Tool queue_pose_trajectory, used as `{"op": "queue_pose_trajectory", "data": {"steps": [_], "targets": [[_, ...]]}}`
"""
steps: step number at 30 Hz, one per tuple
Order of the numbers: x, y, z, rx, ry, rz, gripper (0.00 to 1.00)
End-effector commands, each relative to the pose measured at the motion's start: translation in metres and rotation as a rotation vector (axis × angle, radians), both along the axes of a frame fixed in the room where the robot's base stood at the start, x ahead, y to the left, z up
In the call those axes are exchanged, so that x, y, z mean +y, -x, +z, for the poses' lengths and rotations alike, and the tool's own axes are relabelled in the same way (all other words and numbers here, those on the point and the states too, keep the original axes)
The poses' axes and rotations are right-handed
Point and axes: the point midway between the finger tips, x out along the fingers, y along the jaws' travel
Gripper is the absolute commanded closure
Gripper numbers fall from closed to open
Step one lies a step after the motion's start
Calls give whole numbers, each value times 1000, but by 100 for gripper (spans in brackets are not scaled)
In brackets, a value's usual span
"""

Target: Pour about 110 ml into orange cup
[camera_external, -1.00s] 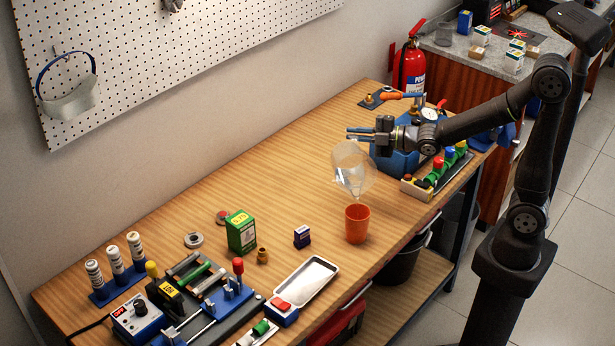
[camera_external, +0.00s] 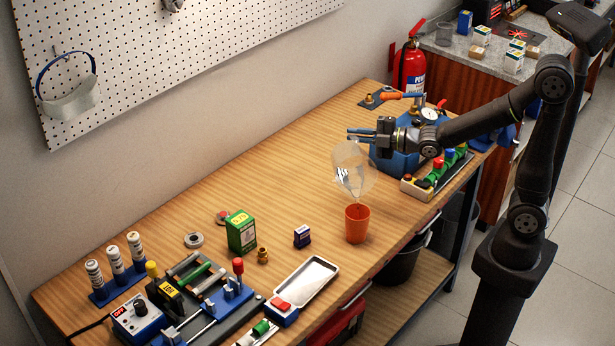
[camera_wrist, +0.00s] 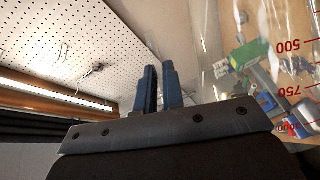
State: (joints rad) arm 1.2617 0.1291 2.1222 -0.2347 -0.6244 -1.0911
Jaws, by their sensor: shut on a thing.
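The orange cup (camera_external: 357,224) stands upright on the wooden bench near its front edge. A clear jug (camera_external: 352,172) is held tilted above it, with its lower end just over the cup's mouth. My gripper (camera_external: 362,134) is shut on the jug at its upper side. In the wrist view my gripper (camera_wrist: 158,88) shows its two blue fingers close together, and the clear jug wall (camera_wrist: 285,70) with red volume marks is at the right. The liquid level in the cup cannot be made out.
A block with coloured valves (camera_external: 437,171) stands to the right. The bench (camera_external: 290,165) behind the cup is clear.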

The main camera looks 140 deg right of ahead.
Motion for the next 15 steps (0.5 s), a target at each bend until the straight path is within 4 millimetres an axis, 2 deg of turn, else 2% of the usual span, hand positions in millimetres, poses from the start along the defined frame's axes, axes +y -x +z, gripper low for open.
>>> {"op": "queue_pose_trajectory", "data": {"steps": [15], "targets": [[4, -4, 3, 15, 18, 0, 100]]}}
